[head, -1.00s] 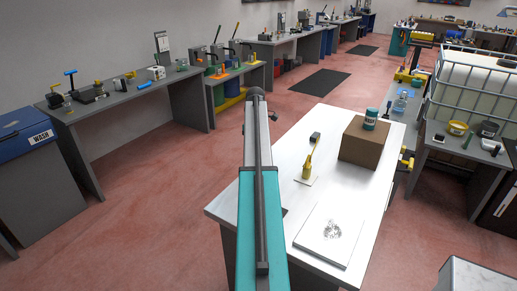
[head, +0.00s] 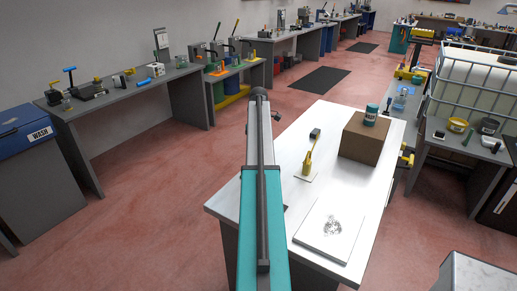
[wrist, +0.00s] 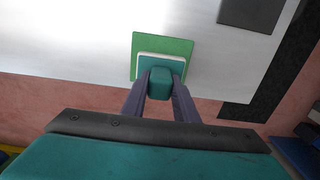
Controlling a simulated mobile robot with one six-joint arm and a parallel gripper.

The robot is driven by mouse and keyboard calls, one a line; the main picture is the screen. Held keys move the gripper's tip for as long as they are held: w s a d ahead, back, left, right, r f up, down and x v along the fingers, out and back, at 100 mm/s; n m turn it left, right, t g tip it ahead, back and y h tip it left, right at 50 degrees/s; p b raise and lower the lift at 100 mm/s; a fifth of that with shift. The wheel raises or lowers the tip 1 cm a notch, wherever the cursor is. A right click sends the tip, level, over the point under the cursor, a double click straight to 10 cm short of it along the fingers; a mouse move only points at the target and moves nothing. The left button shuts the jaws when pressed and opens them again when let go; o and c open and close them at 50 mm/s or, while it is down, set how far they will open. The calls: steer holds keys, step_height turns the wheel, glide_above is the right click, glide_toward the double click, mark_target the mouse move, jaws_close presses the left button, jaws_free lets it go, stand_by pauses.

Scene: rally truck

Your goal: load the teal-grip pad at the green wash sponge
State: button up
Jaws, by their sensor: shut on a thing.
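In the wrist view my gripper (wrist: 160,87) is shut on the teal grip (wrist: 163,80) of a pad. Behind the plate is the flat green square of the wash sponge (wrist: 162,41), near the edge of a white surface. The plate overlaps the sponge in this view and hides its middle and lower part. I cannot tell whether the plate touches it. In the head view my arm hides the gripper, and I cannot make out the pad or sponge there.
In the wrist view a dark square (wrist: 250,13) lies on the white surface (wrist: 60,45). In the head view a white table (head: 265,190) stands right of my arm with a brown box (head: 367,138), a yellow item (head: 308,163) and a white board (head: 326,228).

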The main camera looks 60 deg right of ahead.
steer(key=shift+f+b, duration=0.85)
steer(key=shift+f, duration=1.05)
steer(key=shift+f, duration=0.55)
stand_by(0.7)
steer(key=shift+r, duration=0.1)
steer(key=shift+r+p, duration=1.7)
steer(key=shift+r, duration=1.75)
